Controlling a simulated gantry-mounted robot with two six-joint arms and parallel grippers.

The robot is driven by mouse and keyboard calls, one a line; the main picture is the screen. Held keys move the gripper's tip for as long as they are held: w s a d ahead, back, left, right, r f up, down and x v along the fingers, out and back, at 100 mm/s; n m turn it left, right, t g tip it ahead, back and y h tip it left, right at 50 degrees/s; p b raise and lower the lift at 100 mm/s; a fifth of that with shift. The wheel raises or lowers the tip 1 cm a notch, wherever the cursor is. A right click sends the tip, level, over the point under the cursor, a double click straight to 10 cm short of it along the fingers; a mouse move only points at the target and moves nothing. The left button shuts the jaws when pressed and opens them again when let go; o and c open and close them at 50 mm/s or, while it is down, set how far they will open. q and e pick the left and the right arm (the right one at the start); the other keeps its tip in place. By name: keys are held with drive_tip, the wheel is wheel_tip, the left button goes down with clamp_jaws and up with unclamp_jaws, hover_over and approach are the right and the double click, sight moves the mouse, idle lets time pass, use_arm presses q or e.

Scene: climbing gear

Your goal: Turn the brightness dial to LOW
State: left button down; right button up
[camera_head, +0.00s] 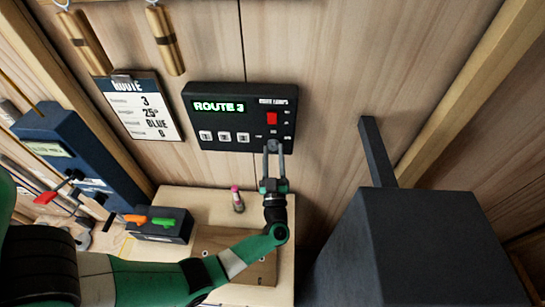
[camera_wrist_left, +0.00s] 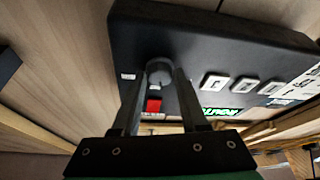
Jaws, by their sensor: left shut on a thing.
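The black control panel (camera_head: 240,92) is on the wooden wall, with a green display (camera_head: 219,106) reading ROUTE 3. The dark round dial (camera_wrist_left: 159,72) is at the panel's lower right and shows in the left wrist view. My left gripper (camera_head: 273,147) is shut on the dial, one finger on each side; these fingers also show in the left wrist view (camera_wrist_left: 160,78). My right gripper is not in view.
A red switch (camera_head: 272,118) sits just above the dial, and several white buttons (camera_head: 223,136) lie to its left. A route card (camera_head: 139,106) hangs at left. A pink-topped bottle (camera_head: 237,199) and a box with orange and green levers (camera_head: 160,224) stand on the ledge below.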

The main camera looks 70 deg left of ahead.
use_arm(q)
drive_tip(key=n+g, duration=0.1)
drive_tip(key=n, duration=0.2)
drive_tip(key=n+g+b, duration=0.1)
drive_tip(key=n+g, duration=0.1)
drive_tip(key=n, duration=0.1)
drive_tip(key=shift+w+d, duration=0.1)
drive_tip(key=shift+w, duration=0.1)
drive_tip(key=shift+r+n+g+h+b, duration=0.1)
drive_tip(key=shift+n+g+h+b, duration=0.15)
drive_tip(key=shift+n+g, duration=0.85)
drive_tip(key=shift+r+n+g+h+b, duration=0.1)
drive_tip(key=shift+n+g+h+b, duration=0.15)
drive_tip(key=shift+n, duration=1.65)
drive_tip(key=shift+c, duration=2.2)
unclamp_jaws()
drive_tip(key=shift+d, duration=0.1)
drive_tip(key=b+v, duration=0.2)
drive_tip(key=v, duration=0.9)
drive_tip(key=shift+d, duration=0.25)
